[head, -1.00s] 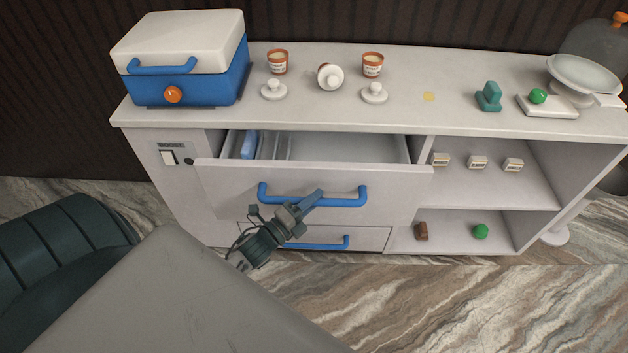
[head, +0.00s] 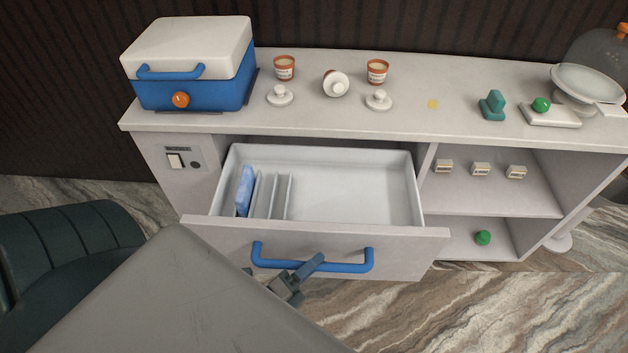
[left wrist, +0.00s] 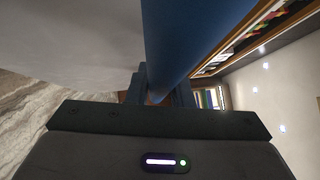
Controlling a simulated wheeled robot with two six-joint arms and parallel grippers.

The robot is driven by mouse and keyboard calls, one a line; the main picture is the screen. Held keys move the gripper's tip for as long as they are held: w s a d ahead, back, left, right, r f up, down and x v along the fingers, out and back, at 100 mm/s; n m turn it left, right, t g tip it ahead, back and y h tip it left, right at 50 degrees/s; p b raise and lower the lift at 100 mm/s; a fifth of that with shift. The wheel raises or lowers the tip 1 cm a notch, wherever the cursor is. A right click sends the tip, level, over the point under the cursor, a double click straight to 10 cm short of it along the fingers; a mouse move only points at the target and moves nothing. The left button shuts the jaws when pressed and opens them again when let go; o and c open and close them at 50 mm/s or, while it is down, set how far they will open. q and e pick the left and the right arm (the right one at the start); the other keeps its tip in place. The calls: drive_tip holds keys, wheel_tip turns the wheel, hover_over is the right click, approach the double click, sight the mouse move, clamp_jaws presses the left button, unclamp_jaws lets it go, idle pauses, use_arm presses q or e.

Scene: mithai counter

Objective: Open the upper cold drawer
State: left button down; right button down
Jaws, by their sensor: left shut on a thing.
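The upper cold drawer (head: 400,243) is pulled well out of the white counter, and its pale interior shows. A blue item (head: 245,190) and thin upright dividers (head: 281,196) stand at its left side. Its blue bar handle (head: 340,267) runs across the front. My left gripper (head: 312,262) is shut on the handle near its middle. In the left wrist view the blue handle (left wrist: 190,40) passes between the fingers (left wrist: 160,92). The lower drawer is hidden behind the upper one. My right gripper is not in view.
On the counter top (head: 360,120) stand a blue and white cool box (head: 195,90), orange cups (head: 377,71), white lids (head: 379,100) and a scale (head: 551,115). Open shelves (head: 500,195) with small labelled blocks are at right. A dark green chair (head: 75,250) is at left.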

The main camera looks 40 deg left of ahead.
use_arm(q)
drive_tip(key=shift+s+d, duration=0.2)
drive_tip(key=shift+s, duration=0.2)
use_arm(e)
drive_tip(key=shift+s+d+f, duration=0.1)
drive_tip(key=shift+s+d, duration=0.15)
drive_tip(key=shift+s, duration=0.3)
use_arm(q)
drive_tip(key=c, duration=1.5)
unclamp_jaws()
drive_tip(key=shift+c, duration=0.2)
drive_tip(key=shift+o, duration=1.2)
drive_tip(key=shift+d, duration=0.1)
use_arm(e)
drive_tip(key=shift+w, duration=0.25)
